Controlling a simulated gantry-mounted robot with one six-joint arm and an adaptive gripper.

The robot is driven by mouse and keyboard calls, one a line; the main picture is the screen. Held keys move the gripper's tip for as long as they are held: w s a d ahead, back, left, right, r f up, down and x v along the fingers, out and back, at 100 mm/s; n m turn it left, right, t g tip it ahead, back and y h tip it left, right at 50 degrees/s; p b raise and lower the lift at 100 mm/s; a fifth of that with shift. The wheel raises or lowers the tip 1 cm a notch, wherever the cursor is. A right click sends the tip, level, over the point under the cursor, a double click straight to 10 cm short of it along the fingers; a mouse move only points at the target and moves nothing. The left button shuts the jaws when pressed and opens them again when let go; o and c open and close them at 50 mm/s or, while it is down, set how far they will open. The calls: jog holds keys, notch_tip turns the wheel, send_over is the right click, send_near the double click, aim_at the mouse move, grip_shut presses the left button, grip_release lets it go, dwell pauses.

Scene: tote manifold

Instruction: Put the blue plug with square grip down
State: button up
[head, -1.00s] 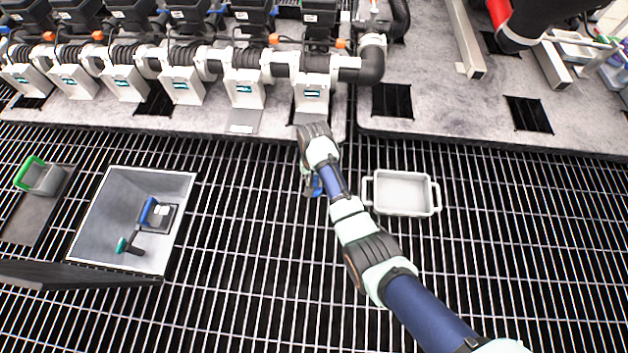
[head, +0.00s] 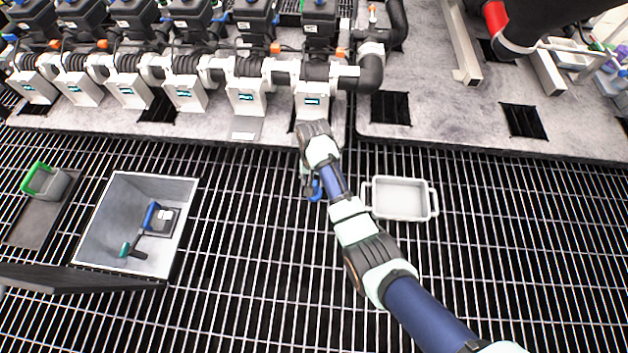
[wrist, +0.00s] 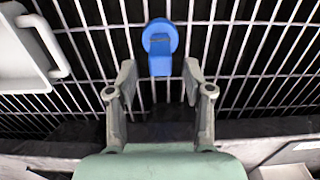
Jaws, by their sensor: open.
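The blue plug (wrist: 160,47) shows in the wrist view with a round disc end and a flat, squarish grip towards me. It appears to lie on the metal grating, though I cannot tell exact contact. My gripper (wrist: 159,80) is open, one finger on each side of the grip's near end, with clear gaps and nothing held. In the head view the blue plug (head: 316,190) is partly hidden beside my gripper (head: 308,183), low over the grating, left of the white tray.
A white tray with handles (head: 400,198) stands just right of my gripper. A grey bin (head: 110,215) holding a blue-and-dark tool is at left, beside a green-rimmed container (head: 46,182). The manifold row (head: 245,100) is behind. Open grating lies in front.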

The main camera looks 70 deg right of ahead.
notch_tip(320, 180, up, 8)
jog(key=p, duration=0.3)
jog(key=shift+r, duration=0.2)
jog(key=w+a+r+n+t+h, duration=0.1)
jog(key=w+a+r+n+t, duration=0.3)
jog(key=w+a, duration=0.45)
jog(key=w+a+r+n+t+h, duration=0.2)
jog(key=w+a+r+n, duration=0.2)
jog(key=w+a+r, duration=0.45)
jog(key=s+a+r+n+t+y, duration=0.1)
jog(key=a+r, duration=0.3)
jog(key=a, duration=0.4)
jog(key=s+a+r+n+t+y, duration=0.1)
jog(key=s+a+r+n+t, duration=0.1)
jog(key=a, duration=0.6)
jog(key=s+a+r+n+t+y, duration=0.1)
jog(key=s+a+r+n+t, duration=0.1)
jog(key=a+r, duration=0.4)
jog(key=a+n+t, duration=0.1)
jog(key=n, duration=0.1)
jog(key=shift+s+a+n+t, duration=0.15)
jog(key=shift+a+n+t, duration=0.15)
jog(key=shift+a+n, duration=0.1)
jog(key=shift+o, duration=0.5)
jog(key=shift+r, duration=0.1)
